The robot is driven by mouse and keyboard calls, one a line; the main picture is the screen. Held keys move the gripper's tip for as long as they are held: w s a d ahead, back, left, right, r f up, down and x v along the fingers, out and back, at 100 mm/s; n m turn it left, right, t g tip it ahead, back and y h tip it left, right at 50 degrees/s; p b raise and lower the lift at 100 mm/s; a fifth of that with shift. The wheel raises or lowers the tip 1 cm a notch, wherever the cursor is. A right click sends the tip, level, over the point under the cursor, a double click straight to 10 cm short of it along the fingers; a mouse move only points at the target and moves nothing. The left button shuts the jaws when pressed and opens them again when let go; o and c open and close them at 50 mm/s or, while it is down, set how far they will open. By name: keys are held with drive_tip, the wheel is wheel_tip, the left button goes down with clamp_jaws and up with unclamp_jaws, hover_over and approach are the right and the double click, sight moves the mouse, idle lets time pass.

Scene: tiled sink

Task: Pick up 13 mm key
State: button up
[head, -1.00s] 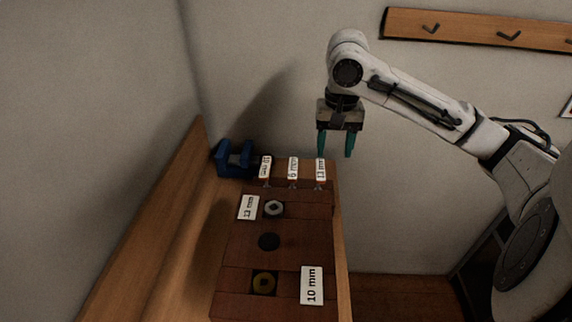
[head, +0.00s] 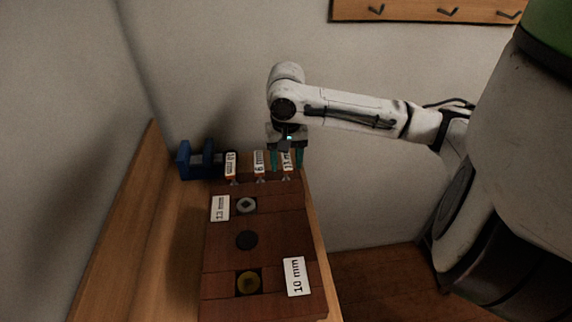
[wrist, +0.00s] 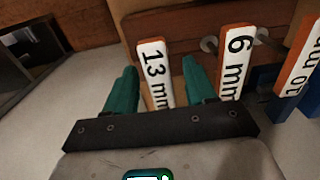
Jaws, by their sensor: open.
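The 13 mm key, with a white label on an orange-edged handle, stands upright at the right end of a row of keys; it shows in the head view (head: 287,161) and the wrist view (wrist: 155,72). My gripper (head: 286,163) is open, its teal fingers pointing down at this key. In the wrist view, my gripper (wrist: 159,68) has one finger on each side of the 13 mm label, with visible gaps. The right finger is near the 6 mm key (wrist: 236,62). The key's lower end is hidden in the wrist view.
The 10 mm key (head: 231,165) stands left of the 6 mm key (head: 259,163). A blue vise (head: 195,161) sits behind on the wooden bench (head: 150,225). A brown block (head: 285,235) with sockets and labels lies in front. Walls rise behind and left.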

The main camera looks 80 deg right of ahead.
drive_tip(key=shift+f, duration=0.85)
drive_tip(key=shift+c, duration=0.2)
clamp_jaws()
drive_tip(key=shift+r, duration=0.1)
